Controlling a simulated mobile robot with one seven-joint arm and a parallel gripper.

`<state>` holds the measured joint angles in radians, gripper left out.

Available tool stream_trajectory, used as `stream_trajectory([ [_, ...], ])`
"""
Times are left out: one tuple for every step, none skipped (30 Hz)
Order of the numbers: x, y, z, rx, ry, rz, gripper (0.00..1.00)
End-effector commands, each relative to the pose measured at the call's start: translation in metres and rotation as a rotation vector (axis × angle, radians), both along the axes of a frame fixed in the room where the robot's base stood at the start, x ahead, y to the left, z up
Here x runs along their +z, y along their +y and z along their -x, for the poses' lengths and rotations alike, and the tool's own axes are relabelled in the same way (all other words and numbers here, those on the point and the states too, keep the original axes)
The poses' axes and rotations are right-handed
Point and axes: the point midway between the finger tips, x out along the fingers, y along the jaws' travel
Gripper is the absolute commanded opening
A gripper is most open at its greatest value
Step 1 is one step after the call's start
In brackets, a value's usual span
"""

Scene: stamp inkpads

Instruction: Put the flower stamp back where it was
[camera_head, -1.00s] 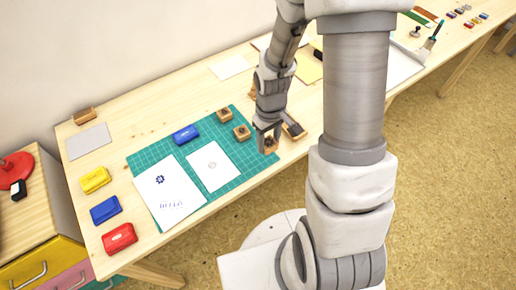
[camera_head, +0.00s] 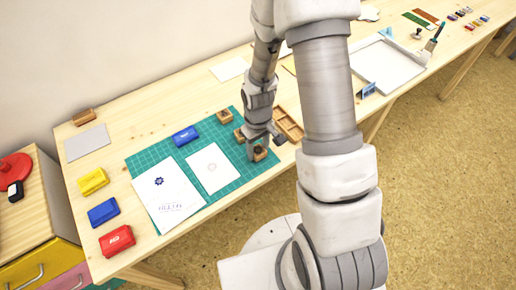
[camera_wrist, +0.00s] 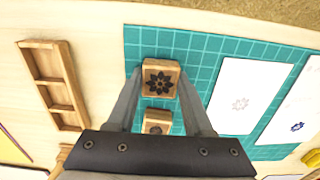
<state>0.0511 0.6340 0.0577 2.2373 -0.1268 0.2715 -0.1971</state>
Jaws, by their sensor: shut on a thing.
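The flower stamp (camera_wrist: 160,78) is a small wooden block with a dark flower on its top. My gripper (camera_wrist: 160,70) is shut on it, one finger on each side. In the head view the stamp (camera_head: 261,154) is in my gripper (camera_head: 259,147) over the right part of the green cutting mat (camera_head: 150,151). I cannot tell whether it touches the mat. A wooden tray with compartments (camera_head: 288,125) stands to the right, beside the mat; it also shows at the left of the wrist view (camera_wrist: 38,85).
Two other wooden stamps (camera_head: 224,116) (camera_head: 239,134) are on the mat behind my gripper. A sheet with a faint flower print (camera_head: 210,175) and one with a blue print (camera_head: 165,205) lie left. A blue inkpad (camera_head: 185,136) is on the mat; several coloured inkpads (camera_head: 103,212) stand left.

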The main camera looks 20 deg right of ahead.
Motion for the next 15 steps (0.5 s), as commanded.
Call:
stream_trajectory([
  [-0.0037,-0.0001,0.0002,0.0,0.0,0.0,0.11],
  [-0.0033,-0.0001,0.0002,0.0,0.0,0.0,0.53],
  [-0.0022,-0.0001,0.0002,0.0,0.0,0.0,0.6],
  [-0.0021,-0.0002,0.0002,0.0,0.0,0.0,0.66],
  [-0.0021,-0.0001,0.0003,0.0,0.0,0.0,0.71],
  [-0.0021,-0.0001,0.0003,0.0,0.001,0.0,0.78],
  [-0.0021,-0.0001,0.0003,0.0,0.0,0.0,0.81],
  [-0.0021,-0.0001,0.0003,0.0,0.0,0.0,0.81],
  [-0.0021,-0.0001,0.0003,0.0,0.001,0.0,0.81],
  [-0.0021,-0.0001,0.0003,0.0,0.001,0.0,0.81],
  [-0.0021,-0.0001,0.0003,0.0,0.001,0.0,0.81],
  [-0.0021,-0.0001,0.0003,0.0,0.001,0.0,0.81],
  [-0.0021,-0.0002,0.0003,0.0,0.001,0.0,0.81],
  [-0.002,-0.0002,0.0003,0.0,0.0,0.0,0.81],
  [-0.0015,-0.0002,0.0003,0.0,0.0,0.0,0.81],
])
